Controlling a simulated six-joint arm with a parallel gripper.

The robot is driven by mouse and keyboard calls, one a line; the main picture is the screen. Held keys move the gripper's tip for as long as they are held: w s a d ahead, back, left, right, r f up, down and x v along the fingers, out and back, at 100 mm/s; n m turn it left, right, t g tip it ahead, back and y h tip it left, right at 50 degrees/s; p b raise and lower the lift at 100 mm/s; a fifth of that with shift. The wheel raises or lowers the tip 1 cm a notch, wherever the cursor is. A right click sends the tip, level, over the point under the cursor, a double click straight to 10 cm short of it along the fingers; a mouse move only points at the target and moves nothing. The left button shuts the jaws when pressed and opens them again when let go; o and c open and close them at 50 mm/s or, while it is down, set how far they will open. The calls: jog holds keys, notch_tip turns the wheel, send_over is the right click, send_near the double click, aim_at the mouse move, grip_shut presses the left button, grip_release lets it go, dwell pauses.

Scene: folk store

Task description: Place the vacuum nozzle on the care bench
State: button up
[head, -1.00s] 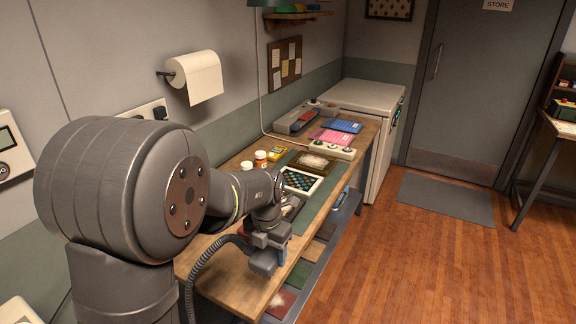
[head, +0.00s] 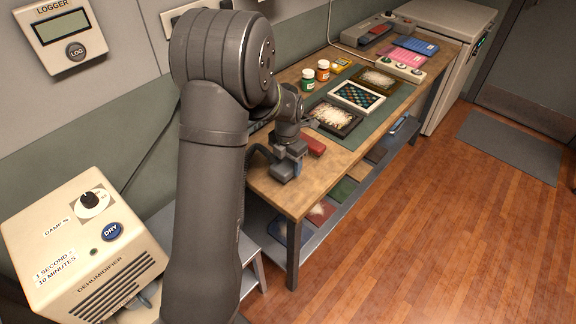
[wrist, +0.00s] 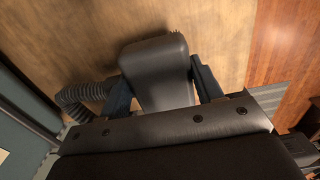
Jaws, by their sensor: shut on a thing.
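The vacuum nozzle (wrist: 157,72) is a dark grey rounded block with a ribbed hose (wrist: 82,97) running off to the left in the wrist view. My gripper (wrist: 162,85) is shut on it, with one dark finger on each side. In the head view the nozzle (head: 285,170) hangs below my wrist, over the near end of the care bench (head: 268,195). The bench has a wooden top with a green mat. Bare wood shows around the nozzle in the wrist view. I cannot tell whether the nozzle touches the wood.
A red object (head: 313,145) lies close beside my gripper. Framed trays (head: 336,118), a checked tray (head: 358,95) and small jars (head: 323,70) stand farther along. A dehumidifier (head: 95,250) stands at the lower left. The bench's near corner is bare.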

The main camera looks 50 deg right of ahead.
aim_at(288, 162)
jog(key=shift+f, duration=0.8)
jog(key=shift+f, duration=0.1)
jog(key=o, duration=1)
jog(key=shift+f, duration=0.1)
jog(key=shift+o, duration=0.2)
notch_tip(288, 162, up, 12)
jog(key=shift+r, duration=0.2)
notch_tip(288, 162, down, 13)
jog(key=shift+r, duration=2.4)
